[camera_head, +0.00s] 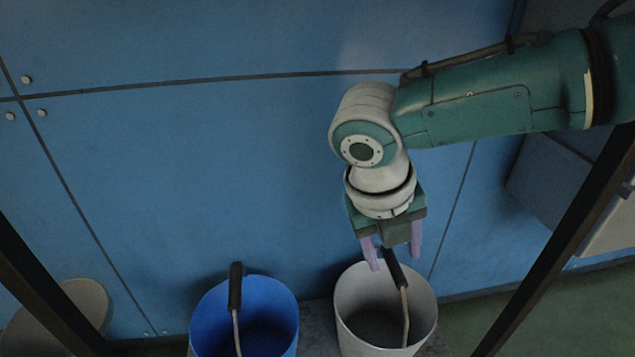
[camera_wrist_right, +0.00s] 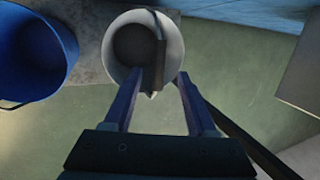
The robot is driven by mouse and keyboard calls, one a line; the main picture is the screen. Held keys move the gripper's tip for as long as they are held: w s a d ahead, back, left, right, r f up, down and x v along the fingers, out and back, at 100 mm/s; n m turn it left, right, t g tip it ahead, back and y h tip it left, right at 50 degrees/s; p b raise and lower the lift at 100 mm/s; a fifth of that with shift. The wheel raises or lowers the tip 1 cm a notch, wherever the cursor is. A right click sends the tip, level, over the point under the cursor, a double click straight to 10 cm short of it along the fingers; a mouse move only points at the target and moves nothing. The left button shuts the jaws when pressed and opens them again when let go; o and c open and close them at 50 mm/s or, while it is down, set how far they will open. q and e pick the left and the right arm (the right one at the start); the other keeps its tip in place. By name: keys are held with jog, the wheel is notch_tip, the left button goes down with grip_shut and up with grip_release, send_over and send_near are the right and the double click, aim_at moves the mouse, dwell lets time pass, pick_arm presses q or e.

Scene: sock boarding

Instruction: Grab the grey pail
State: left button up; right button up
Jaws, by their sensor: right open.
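The grey pail (camera_head: 350,322) stands on a grey surface at the lower middle right of the head view, with a dark grip on its wire handle (camera_head: 392,268). It also shows at the top middle of the right wrist view (camera_wrist_right: 174,50), mouth towards the camera. My right gripper (camera_head: 392,266) points down above the pail's far rim, its lilac fingers open close to the handle grip. In the wrist view the open fingers (camera_wrist_right: 160,82) lie on either side of the pail's lower part. Whether they touch the handle cannot be told. My left gripper is not in view.
A blue pail (camera_head: 200,318) with a dark handle grip stands left of the grey pail; it also shows in the wrist view (camera_wrist_right: 66,50). A blue panelled wall (camera_head: 200,180) rises behind. Dark slanted bars (camera_head: 560,240) cross both sides. A round grey-beige object (camera_head: 90,300) is at lower left.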

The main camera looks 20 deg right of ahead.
aim_at(393, 262)
jog(key=b+x, duration=0.4)
jog(key=x, duration=0.1)
jog(key=shift+w, duration=0.15)
jog(key=shift+a, duration=0.1)
grip_shut()
jog(key=shift+r, duration=0.1)
dwell(1.0)
